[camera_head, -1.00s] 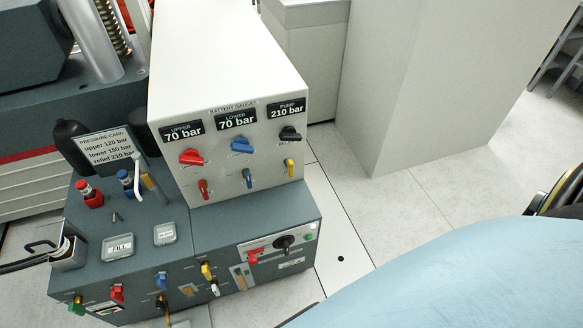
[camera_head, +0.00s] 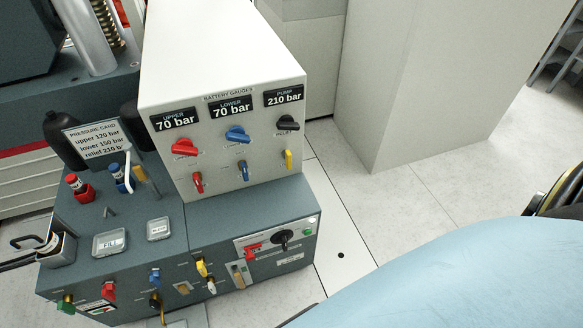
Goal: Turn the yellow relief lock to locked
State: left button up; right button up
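The yellow relief lock (camera_head: 287,159) is a small lever on the front of the white gauge box (camera_head: 215,50), at the right end of the lower row. It stands close to upright, below the black knob (camera_head: 288,123) and the pump display (camera_head: 284,96) reading 210 bar. A small blue lever (camera_head: 243,171) and a small red lever (camera_head: 198,183) stand to its left in the same row. Neither of my grippers is in view, and nothing touches the yellow lock.
A red knob (camera_head: 185,147) and a blue knob (camera_head: 237,134) sit above the small levers. A pressure card (camera_head: 92,140) stands at left on the grey cabinet (camera_head: 215,217), whose front carries several coloured handles. Bare floor (camera_head: 405,215) lies right of the cabinet.

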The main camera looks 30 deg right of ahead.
aim_at(287, 154)
jog(key=z, duration=1)
jog(key=i, duration=0.35)
jog(key=u, duration=1)
